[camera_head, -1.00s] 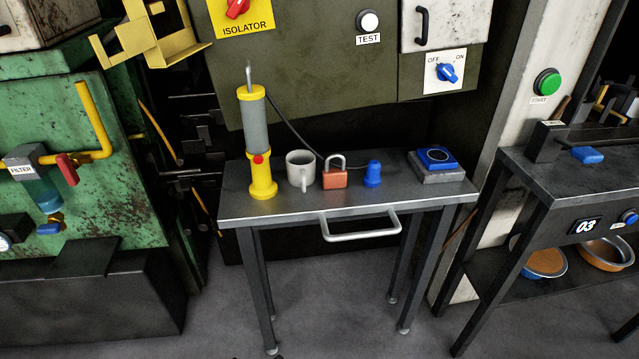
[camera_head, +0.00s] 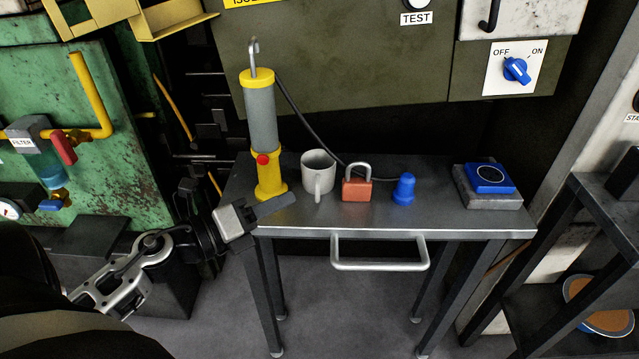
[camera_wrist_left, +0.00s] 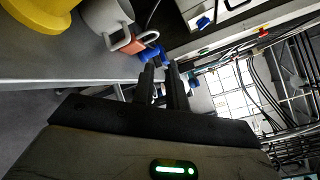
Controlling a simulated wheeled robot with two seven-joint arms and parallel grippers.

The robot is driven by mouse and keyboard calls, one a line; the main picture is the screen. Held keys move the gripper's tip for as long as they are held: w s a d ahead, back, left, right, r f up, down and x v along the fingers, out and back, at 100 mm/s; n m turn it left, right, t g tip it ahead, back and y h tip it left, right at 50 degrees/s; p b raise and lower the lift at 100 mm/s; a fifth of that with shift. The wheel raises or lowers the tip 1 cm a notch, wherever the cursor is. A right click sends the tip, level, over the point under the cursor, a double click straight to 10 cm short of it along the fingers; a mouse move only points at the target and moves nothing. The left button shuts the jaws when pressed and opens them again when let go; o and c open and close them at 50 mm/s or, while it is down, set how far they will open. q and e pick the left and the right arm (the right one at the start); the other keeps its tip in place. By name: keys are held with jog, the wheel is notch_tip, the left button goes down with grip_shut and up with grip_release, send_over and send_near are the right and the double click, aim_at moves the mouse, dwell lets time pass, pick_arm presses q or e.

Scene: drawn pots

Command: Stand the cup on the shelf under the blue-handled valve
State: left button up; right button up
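The grey cup (camera_head: 317,173) stands upright on the metal bench, its handle toward the front. It also shows in the left wrist view (camera_wrist_left: 103,14), partly cut off. A blue-handled valve (camera_head: 51,204) is on the green machine at left, below the filter. A dark ledge (camera_head: 88,236) lies under it, partly hidden by my left arm. My left gripper (camera_head: 284,203) is at the bench's front left edge, left of and in front of the cup, not touching it. In the left wrist view its fingers (camera_wrist_left: 160,72) stand slightly apart with nothing between them. My right gripper is not in view.
On the bench (camera_head: 430,220), a yellow-and-grey pump (camera_head: 261,125) stands close left of the cup and a red padlock (camera_head: 356,190) close right. A blue cap (camera_head: 403,189) and a blue-topped box (camera_head: 488,182) are farther right. A red-handled valve (camera_head: 63,148) is above the ledge.

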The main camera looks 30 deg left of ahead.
aim_at(316, 192)
pick_arm(q)
jog(key=a+f+m+g, duration=0.1)
jog(key=a+m+g, duration=0.35)
jog(key=m, duration=0.65)
jog(key=shift+y, duration=0.5)
jog(key=x, duration=1.5)
jog(key=shift+w+r, duration=0.15)
jog(key=shift+w, duration=0.2)
jog(key=shift+t, duration=0.25)
grip_shut()
jog(key=shift+s+r, duration=0.1)
jog(key=shift+r, duration=0.25)
jog(key=s+d, duration=0.9)
jog(key=s, duration=0.6)
jog(key=w+d+r+m+h, duration=0.1)
jog(key=w+r, duration=0.3)
jog(key=r, duration=0.5)
